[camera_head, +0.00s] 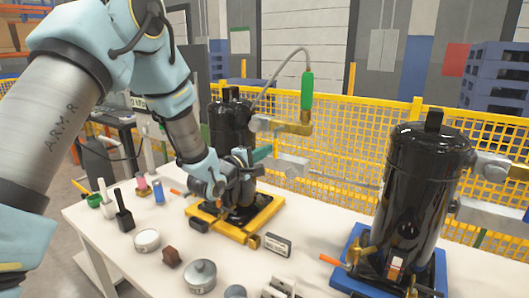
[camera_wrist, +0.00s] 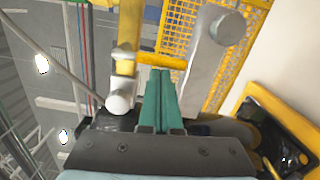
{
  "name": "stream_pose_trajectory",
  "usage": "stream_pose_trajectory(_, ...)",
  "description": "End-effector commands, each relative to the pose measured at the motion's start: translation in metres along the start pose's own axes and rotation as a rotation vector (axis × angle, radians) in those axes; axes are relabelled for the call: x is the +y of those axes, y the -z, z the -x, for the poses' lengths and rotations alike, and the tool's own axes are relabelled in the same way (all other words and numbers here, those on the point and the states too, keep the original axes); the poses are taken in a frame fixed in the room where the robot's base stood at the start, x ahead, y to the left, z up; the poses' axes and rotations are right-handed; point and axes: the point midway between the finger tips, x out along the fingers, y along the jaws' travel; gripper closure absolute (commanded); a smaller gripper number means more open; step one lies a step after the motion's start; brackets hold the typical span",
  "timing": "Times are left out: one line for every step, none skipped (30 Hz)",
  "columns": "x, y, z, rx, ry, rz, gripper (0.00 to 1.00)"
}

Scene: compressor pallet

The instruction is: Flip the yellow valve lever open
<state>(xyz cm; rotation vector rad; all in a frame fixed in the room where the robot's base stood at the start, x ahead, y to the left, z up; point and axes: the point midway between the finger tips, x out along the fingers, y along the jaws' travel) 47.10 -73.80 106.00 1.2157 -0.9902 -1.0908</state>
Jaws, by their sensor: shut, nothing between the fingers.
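A brass-yellow valve part (camera_head: 298,127) sits at the end of a silver fitting beside the rear black compressor (camera_head: 229,122), below a green hose handle (camera_head: 307,92). In the wrist view a yellow upright piece (camera_wrist: 129,35) stands above a silver fitting, left of the fingertips; I cannot tell whether it is the lever. My gripper (camera_head: 264,153) is in front of the rear compressor, its green fingers pointing right, below and left of the valve part.
A grey metal arm (camera_wrist: 207,55) lies just right of the fingers. The rear compressor stands on a yellow pallet (camera_head: 254,224); another black compressor (camera_head: 417,195) stands on a blue one (camera_head: 345,277). Pots and small tools crowd the white table (camera_head: 100,228). A yellow mesh fence (camera_head: 350,135) runs behind.

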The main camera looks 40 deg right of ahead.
Motion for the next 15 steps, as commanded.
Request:
stream_pose_trajectory(-0.0006, -0.0005, 0.0001, 0.000, -0.001, 0.009, 1.00)
stream_pose_trajectory(-0.0007, -0.0007, 0.0001, 0.000, -0.001, 0.015, 1.00)
stream_pose_trajectory(-0.0009, -0.0010, 0.0001, 0.000, -0.001, 0.022, 1.00)
stream_pose_trajectory(-0.0010, -0.0013, 0.0001, 0.000, -0.002, 0.028, 1.00)
stream_pose_trajectory(-0.0012, -0.0017, 0.0001, 0.000, -0.002, 0.034, 1.00)
stream_pose_trajectory(-0.0014, -0.0026, 0.0000, -0.001, -0.003, 0.043, 1.00)
stream_pose_trajectory(-0.0016, -0.0032, -0.0001, -0.001, -0.003, 0.051, 1.00)
stream_pose_trajectory(-0.0018, -0.0035, 0.0000, -0.001, -0.004, 0.061, 1.00)
stream_pose_trajectory(-0.0022, -0.0037, 0.0001, 0.000, -0.005, 0.075, 1.00)
stream_pose_trajectory(-0.0024, -0.0044, 0.0000, 0.000, -0.006, 0.087, 1.00)
stream_pose_trajectory(-0.0028, -0.0052, 0.0000, 0.000, -0.006, 0.100, 1.00)
stream_pose_trajectory(-0.0033, -0.0063, 0.0000, 0.000, -0.007, 0.121, 1.00)
stream_pose_trajectory(-0.0036, -0.0069, 0.0000, 0.000, -0.008, 0.139, 1.00)
stream_pose_trajectory(-0.0041, -0.0078, 0.0000, 0.001, -0.009, 0.158, 1.00)
stream_pose_trajectory(-0.0047, -0.0092, -0.0001, 0.001, -0.010, 0.185, 1.00)
